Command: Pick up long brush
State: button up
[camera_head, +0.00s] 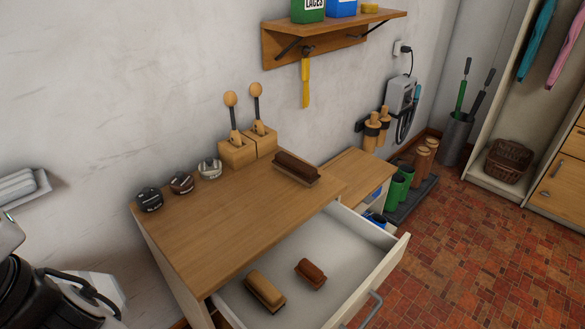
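A long dark-brown brush (297,168) lies on the back right part of the wooden cabinet top, with its dark wooden back up and its bristles down. In the open drawer (345,243) lie two shorter brushes: a light-wood brush (265,289) and a smaller reddish-brown brush (310,273). The brush on the top looks the longest of the three. Part of my arm shows at the lower left edge, well apart from the brushes. My gripper's fingers are not in view.
The cabinet top (225,215) is mostly bare. Several polish tins (181,183) stand along its back left, beside wooden blocks (238,150) with upright round-headed sticks. A shelf (330,38) hangs above. Green boots (397,190) stand right of the cabinet. The tiled floor (480,250) is clear.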

aim_at(307, 174)
jog(key=l+u, duration=0.1)
jog(key=u, duration=0.35)
jog(key=l+u, duration=0.1)
jog(key=u, duration=0.35)
jog(key=k+l+u, duration=0.1)
jog(key=u, duration=0.8)
jog(key=k+l+u, duration=0.1)
jog(key=u, duration=0.35)
jog(key=k+l+u, duration=0.15)
jog(key=k+u, duration=0.15)
jog(key=u, duration=0.15)
jog(key=k+u, duration=0.3)
jog(key=u, duration=0.15)
jog(key=k+l+z, duration=0.1)
jog(key=k+z, duration=0.15)
jog(key=z, duration=0.2)
jog(key=k+l+z, duration=0.15)
jog(key=z, duration=0.3)
jog(key=i+l+z, duration=0.15)
jog(key=l+z, duration=0.2)
jog(key=i+l+z, duration=0.2)
jog(key=z, duration=0.15)
jog(key=i+l+z, duration=0.15)
jog(key=z, duration=0.25)
jog(key=i, duration=0.75)
